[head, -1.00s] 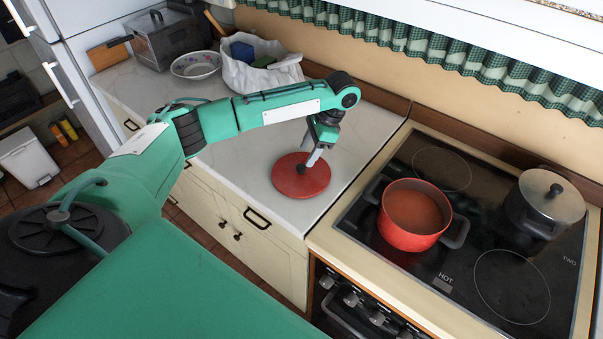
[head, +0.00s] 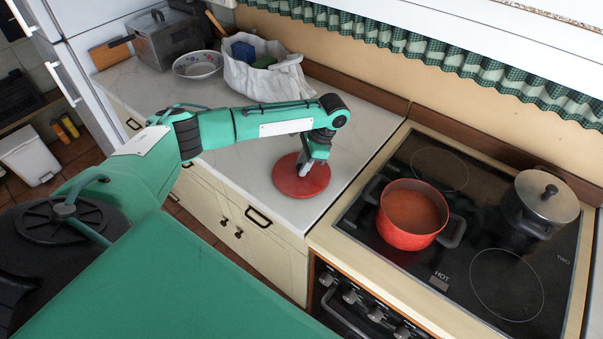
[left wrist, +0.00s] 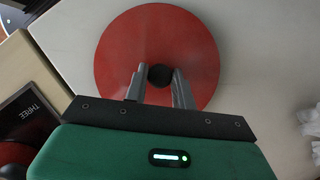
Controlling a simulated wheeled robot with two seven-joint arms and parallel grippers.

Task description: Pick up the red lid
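The red lid (head: 286,180) is a flat round disc lying on the pale countertop, left of the stove. Its black knob (left wrist: 160,75) shows in the left wrist view, in the middle of the red disc (left wrist: 195,45). My left gripper (head: 304,171) is low over the lid, pointing down. In the head view the arm partly hides the lid's far edge and the knob. My right gripper is not in view.
A red pot (head: 408,236) with orange-brown contents and a steel lidded pot (head: 541,200) stand on the black hob (head: 440,262). A patterned bowl (head: 197,65), a white bag (head: 250,80) and a metal box (head: 165,45) stand at the back. The counter around the lid is clear.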

